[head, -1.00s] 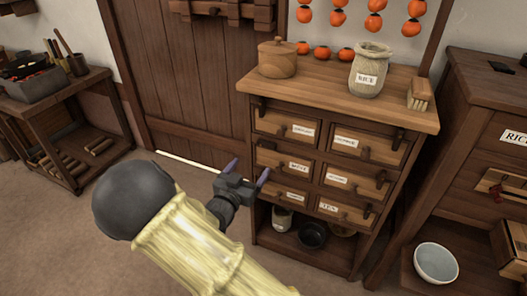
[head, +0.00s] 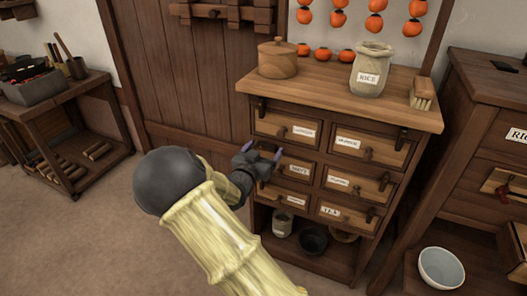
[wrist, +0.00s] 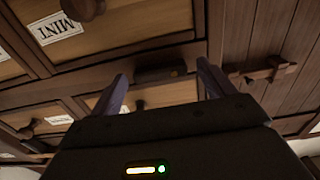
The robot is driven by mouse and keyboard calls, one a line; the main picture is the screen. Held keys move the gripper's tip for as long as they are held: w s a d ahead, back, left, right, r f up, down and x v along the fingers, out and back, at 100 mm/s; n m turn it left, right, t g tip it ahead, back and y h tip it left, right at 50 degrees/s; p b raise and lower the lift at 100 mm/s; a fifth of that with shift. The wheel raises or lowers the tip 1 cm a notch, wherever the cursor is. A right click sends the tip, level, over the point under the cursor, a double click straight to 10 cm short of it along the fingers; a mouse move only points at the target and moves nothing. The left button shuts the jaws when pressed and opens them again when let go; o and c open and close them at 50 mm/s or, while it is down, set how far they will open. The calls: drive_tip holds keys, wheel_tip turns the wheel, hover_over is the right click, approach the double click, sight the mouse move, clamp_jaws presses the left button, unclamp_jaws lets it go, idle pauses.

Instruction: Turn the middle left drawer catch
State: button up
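The middle left drawer (head: 290,167) is in the wooden chest, with a small pale label and a knob. Its catch (wrist: 160,73) is a dark block on the frame, seen in the wrist view between my two fingers. In the head view my gripper largely hides the catch. My gripper (head: 264,152) is open at the chest's left side, its purple fingertips close to the front. The fingertips stand on either side of the catch with gaps visible in the wrist view; I cannot tell whether they touch the frame.
The chest top (head: 325,90) bears a lidded wooden pot (head: 278,60), a rice jar (head: 371,72) and a brush (head: 423,95). Drawer knobs and other catches project nearby. A plank door (head: 200,85) stands left, a second cabinet (head: 480,130) right.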

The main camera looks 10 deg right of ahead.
drive_tip(key=c, duration=0.9)
drive_tip(key=shift+f+m, duration=0.15)
drive_tip(key=shift+m, duration=0.25)
drive_tip(key=m+b, duration=0.1)
drive_tip(key=m, duration=0.1)
drive_tip(key=f+m+b, duration=0.1)
drive_tip(key=m+b, duration=0.5)
drive_tip(key=shift+w+a+f+m+b, duration=0.1)
drive_tip(key=shift+a+f+m+b, duration=0.05)
drive_tip(key=shift+f+m+b, duration=0.15)
drive_tip(key=m+b, duration=0.5)
drive_tip(key=b, duration=0.1)
drive_tip(key=a+m+b, duration=0.1)
drive_tip(key=m+b, duration=0.2)
drive_tip(key=shift+w+f+m, duration=0.15)
drive_tip(key=shift+w+m, duration=0.15)
